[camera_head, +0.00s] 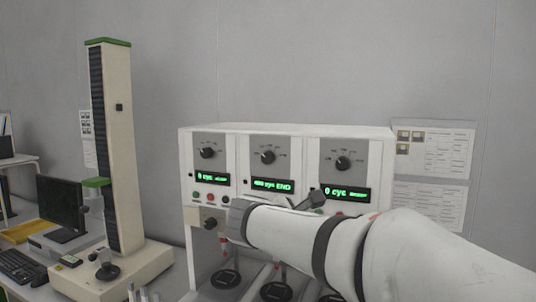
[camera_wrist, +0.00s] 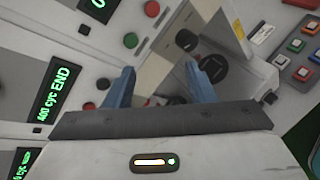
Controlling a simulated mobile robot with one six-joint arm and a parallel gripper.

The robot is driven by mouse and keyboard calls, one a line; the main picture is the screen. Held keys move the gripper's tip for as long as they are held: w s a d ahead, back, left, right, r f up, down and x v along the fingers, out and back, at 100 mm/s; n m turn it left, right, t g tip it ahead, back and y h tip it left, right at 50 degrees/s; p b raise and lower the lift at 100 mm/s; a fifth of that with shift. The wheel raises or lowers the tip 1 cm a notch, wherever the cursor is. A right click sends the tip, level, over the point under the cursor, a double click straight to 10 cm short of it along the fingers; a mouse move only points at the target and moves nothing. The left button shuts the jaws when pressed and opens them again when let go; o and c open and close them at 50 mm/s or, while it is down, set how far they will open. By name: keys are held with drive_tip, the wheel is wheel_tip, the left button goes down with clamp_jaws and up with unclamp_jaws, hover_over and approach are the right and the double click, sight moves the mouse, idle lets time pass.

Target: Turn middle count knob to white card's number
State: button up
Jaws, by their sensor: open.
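The middle count knob (camera_head: 268,157) is a round black dial with scale marks, on the grey upper panel of the white machine. Its pointer setting is too small to read. The green display (camera_head: 272,185) below it ends in "END"; in the wrist view a display (camera_wrist: 55,90) reads "400 cyc END". My gripper (camera_wrist: 159,68) has its two blue fingers apart with nothing held, over the machine's lower front. In the head view my arm crosses below the displays and hides part of that front. I cannot single out the white card or read its number.
Similar knobs sit left (camera_head: 207,153) and right (camera_head: 343,163), above displays reading "0 cyc". A tall tester (camera_head: 118,150) and a monitor (camera_head: 60,205) stand left. Wall papers (camera_head: 432,150) hang right.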

sight(265, 158)
drive_tip(key=w+a+r+n+t+p, duration=0.1)
drive_tip(key=w+a+r+n+t, duration=0.1)
drive_tip(key=a+r+n+t, duration=0.3)
drive_tip(key=w+a+r+n+t+p, duration=0.1)
drive_tip(key=w+a+r+n, duration=0.1)
drive_tip(key=a+r, duration=0.6)
drive_tip(key=p+x, duration=0.1)
drive_tip(key=x, duration=0.6)
drive_tip(key=shift+w+d+f+p, duration=0.1)
drive_tip(key=shift+w+d+p, duration=0.1)
drive_tip(key=shift+w+p, duration=0.15)
